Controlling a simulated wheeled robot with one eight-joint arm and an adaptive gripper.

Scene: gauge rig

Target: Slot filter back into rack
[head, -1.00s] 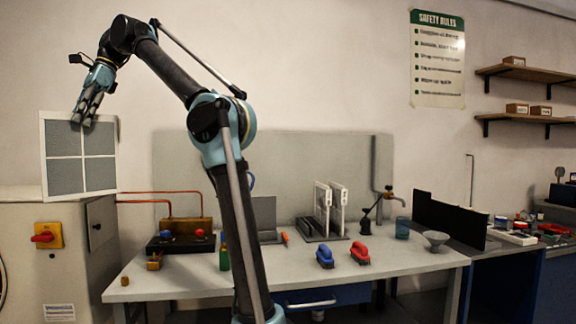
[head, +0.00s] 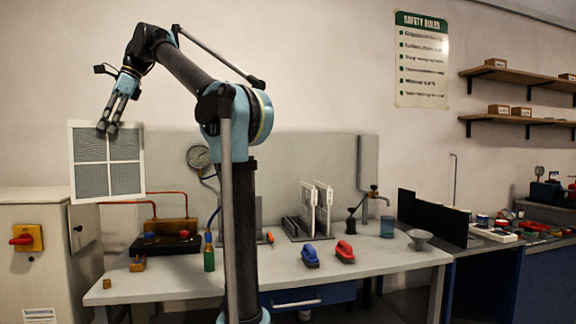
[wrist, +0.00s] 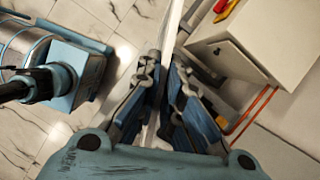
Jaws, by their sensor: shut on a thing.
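The filter (head: 106,176), a white-framed square with four grey mesh panes, hangs upright in the head view at the left, above the workbench's left end. My gripper (head: 107,128) is shut on its top edge from above. In the wrist view the filter (wrist: 172,25) shows edge-on as a thin pale strip between the fingers of my gripper (wrist: 167,75). The rack (head: 305,228) stands on the bench right of my arm, with white-framed panels (head: 318,205) upright in it. Which of its slots are free I cannot tell.
A beige cabinet (head: 30,265) with a red switch (head: 22,239) stands below left of the filter. Copper pipes (head: 150,196), a gauge (head: 198,157) and a green bottle (head: 209,255) lie between filter and rack. Blue (head: 310,256) and red (head: 345,251) brushes sit before the rack.

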